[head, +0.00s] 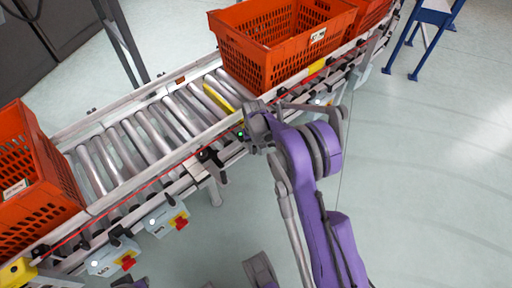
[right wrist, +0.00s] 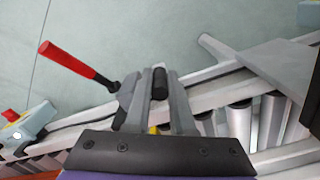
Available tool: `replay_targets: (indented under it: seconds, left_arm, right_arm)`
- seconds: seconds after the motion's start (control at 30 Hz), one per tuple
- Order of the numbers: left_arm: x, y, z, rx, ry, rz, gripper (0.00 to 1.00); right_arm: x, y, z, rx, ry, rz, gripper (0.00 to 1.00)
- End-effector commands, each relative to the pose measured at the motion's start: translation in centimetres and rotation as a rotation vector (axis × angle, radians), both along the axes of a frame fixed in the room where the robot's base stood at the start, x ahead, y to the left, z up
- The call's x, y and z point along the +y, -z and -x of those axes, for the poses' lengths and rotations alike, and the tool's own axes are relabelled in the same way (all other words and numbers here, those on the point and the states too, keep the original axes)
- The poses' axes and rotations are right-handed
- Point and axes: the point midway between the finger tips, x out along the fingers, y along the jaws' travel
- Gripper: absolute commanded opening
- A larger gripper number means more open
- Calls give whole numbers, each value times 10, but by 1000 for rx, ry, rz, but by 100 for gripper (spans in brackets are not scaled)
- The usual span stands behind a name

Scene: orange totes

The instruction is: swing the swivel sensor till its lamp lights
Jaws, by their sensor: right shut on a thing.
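My right gripper (head: 256,122) is at the near rail of the roller conveyor, beside the gap between the totes. In the right wrist view, its fingers (right wrist: 157,102) are shut on a small dark cylindrical part (right wrist: 160,83), which I take to be the swivel sensor. The sensor is mostly hidden by the gripper in the head view. A small green light (head: 240,134) shows just left of the gripper; I cannot tell whether it is the sensor's lamp.
Orange totes stand on the conveyor (head: 120,140), one at left (head: 28,165) and one at upper right (head: 285,45). Control boxes (head: 166,219) with red knobs hang below the near rail. A red-handled lever (right wrist: 75,62) stands beside the gripper. Open floor lies at right.

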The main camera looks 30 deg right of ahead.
Motion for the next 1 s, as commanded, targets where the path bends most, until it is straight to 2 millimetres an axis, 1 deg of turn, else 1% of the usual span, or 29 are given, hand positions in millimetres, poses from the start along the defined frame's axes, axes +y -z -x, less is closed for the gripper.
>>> replay_targets:
  seconds: [0.07, 0.1, 0.17, 0.2, 0.27, 0.53, 0.67, 0.77, 1.0]
  left_arm:
    - [0, 0, 0, 0, 0, 0, 0]
    - [0, 0, 0, 0, 0, 0, 0]
    - [0, 0, 0, 0, 0, 0, 0]
    - [0, 0, 0, 0, 0, 0, 0]
    - [0, 0, 0, 0, 0, 0, 0]
    - [0, 0, 0, 0, 0, 0, 0]
    - [0, -3, 0, -1, 0, 0, 0]
    - [0, -8, 1, -3, 0, 0, 0]
    - [0, -23, 3, -7, 0, 0, 0]
  right_arm:
    - [1, 0, 0, 0, -1, -1, 0]
    - [1, 0, 0, 0, -2, -1, 24]
    - [1, 0, 0, 0, -2, -1, 35]
    - [1, 0, 0, 0, -2, -1, 42]
    - [1, 0, 0, 0, -2, -1, 52]
    - [0, -1, 0, 0, -2, 0, 52]
    - [0, -10, 0, 0, -2, 0, 52]
    - [0, -26, 0, 0, -2, -1, 52]
    - [0, -76, 0, -1, -2, -1, 52]
